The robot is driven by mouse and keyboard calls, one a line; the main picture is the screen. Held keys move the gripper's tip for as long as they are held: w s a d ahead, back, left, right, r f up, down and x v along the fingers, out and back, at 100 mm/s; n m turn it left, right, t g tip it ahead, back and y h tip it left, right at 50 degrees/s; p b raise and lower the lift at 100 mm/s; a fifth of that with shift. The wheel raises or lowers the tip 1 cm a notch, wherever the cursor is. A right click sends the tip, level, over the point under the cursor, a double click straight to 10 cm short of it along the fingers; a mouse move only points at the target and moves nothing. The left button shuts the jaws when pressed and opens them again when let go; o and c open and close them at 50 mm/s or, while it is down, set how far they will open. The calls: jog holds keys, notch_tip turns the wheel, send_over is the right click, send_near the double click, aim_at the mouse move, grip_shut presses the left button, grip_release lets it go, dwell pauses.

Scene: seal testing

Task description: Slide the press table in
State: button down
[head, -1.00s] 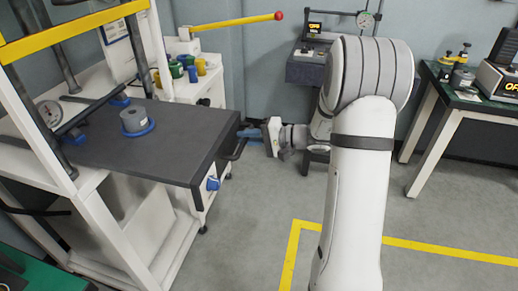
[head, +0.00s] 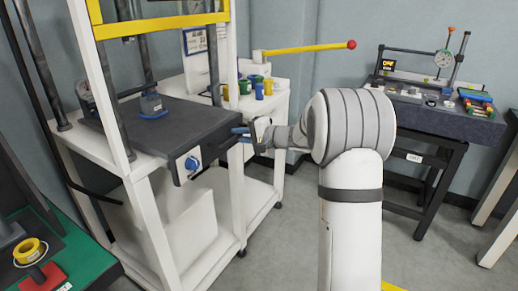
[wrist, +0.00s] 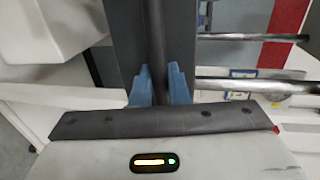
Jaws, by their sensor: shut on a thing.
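The press table (head: 185,118) is a dark slab on a white frame, at the left in the head view. It lies largely within the press frame's posts, and its front end reaches past the near white post. A grey part with a blue ring (head: 152,106) sits on it, between the posts. A blue knob (head: 192,163) is on its front side. My gripper (head: 243,132) is at the table's right end. In the wrist view its blue fingers (wrist: 157,85) are shut around a dark bar, the table's handle (wrist: 157,45).
A yellow lever with a red ball (head: 305,49) sticks out behind my gripper. Coloured cups (head: 257,86) stand on a white cabinet. A granite-topped bench (head: 440,115) is at the right, a green bench (head: 80,262) at the lower left. Grey floor lies between.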

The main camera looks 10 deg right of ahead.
aim_at(228, 133)
jog(key=x, duration=0.1)
jog(key=b+x, duration=0.1)
jog(key=x, duration=0.3)
jog(key=shift+w+a+r, duration=0.15)
jog(key=shift+a+r, duration=0.05)
jog(key=shift+r, duration=0.05)
jog(key=shift+w+a+r, duration=0.3)
jog(key=shift+w, duration=0.05)
jog(key=c, duration=1.6)
grip_release()
jog(key=shift+w+f, duration=0.1)
jog(key=shift+w, duration=0.1)
jog(key=shift+o, duration=0.5)
jog(key=shift+s, duration=0.1)
jog(key=shift+v, duration=3.9)
